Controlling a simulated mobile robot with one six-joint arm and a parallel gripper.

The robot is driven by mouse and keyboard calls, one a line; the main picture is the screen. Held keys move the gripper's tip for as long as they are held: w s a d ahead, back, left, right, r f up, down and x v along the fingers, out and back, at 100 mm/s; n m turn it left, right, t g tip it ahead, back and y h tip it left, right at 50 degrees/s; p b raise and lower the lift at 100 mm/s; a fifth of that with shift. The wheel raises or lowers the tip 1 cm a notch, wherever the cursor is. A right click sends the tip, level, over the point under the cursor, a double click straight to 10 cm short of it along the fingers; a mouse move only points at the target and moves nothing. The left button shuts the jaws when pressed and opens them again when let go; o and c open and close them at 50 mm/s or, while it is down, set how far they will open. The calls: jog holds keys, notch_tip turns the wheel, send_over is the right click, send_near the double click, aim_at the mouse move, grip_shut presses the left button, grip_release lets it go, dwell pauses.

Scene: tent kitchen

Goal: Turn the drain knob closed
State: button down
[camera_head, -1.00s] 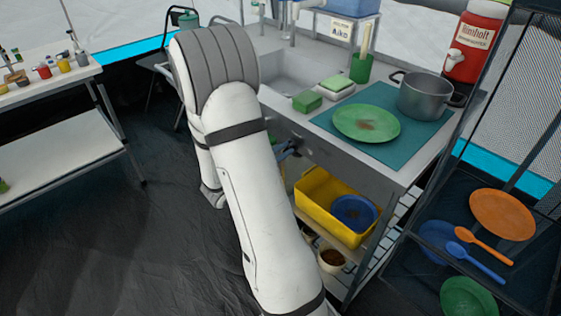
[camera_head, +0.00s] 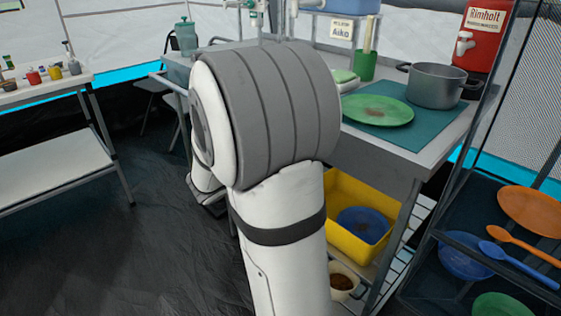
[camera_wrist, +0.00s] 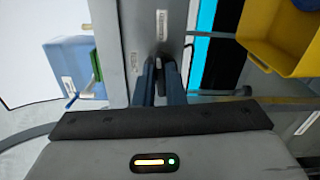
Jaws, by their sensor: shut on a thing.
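In the wrist view, the two blue fingers of my gripper (camera_wrist: 160,72) reach to the grey front panel of the sink unit (camera_wrist: 113,45). The fingers are close together and shut on the drain knob, which is mostly hidden between the fingertips. How far the knob is turned cannot be made out. A small white label (camera_wrist: 162,24) is on the panel just beyond the fingertips. In the head view my arm hides the gripper, the knob and the sink basin.
The sink counter (camera_head: 365,150) carries a green plate (camera_head: 378,110) and a grey pot (camera_head: 437,85). Below is a yellow bin (camera_head: 338,195) with a blue bowl (camera_head: 362,222). A dark rack (camera_head: 470,200) stands at right. A white side table (camera_head: 45,165) stands left, with open floor between.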

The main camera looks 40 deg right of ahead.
jog(key=shift+f+m+b, duration=0.15)
jog(key=shift+m+b, duration=0.45)
jog(key=shift+b, duration=0.2)
jog(key=c, duration=1.5)
grip_release()
jog(key=a+p, duration=0.1)
jog(key=a, duration=0.6)
jog(key=shift+s+a+p, duration=0.3)
jog(key=shift+a+p, duration=0.05)
jog(key=shift+p, duration=0.05)
